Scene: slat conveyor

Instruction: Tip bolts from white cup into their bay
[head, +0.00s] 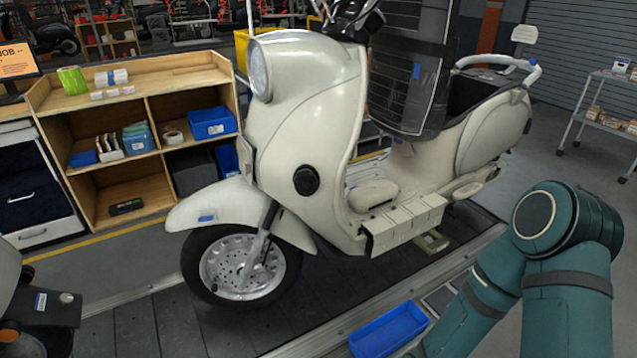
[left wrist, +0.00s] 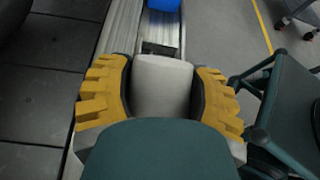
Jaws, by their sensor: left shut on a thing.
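My left gripper (left wrist: 162,95) shows in the left wrist view, its yellow ribbed fingers closed on both sides of a plain white-grey cup (left wrist: 163,85). The inside of the cup is not visible, and I see no bolts. The cup is over the metal rail (left wrist: 118,42) beside the dark slats. The left gripper does not show in the head view. The right arm enters the head view from the right, but its gripper is out of frame. I cannot pick out the bolts' bay for certain.
A blue tray (head: 388,330) lies by the conveyor edge at the bottom of the head view; a blue thing (left wrist: 165,4) shows at the wrist view's top. A cream scooter (head: 310,140) stands on the slats. A wooden shelf (head: 150,95) stands behind left.

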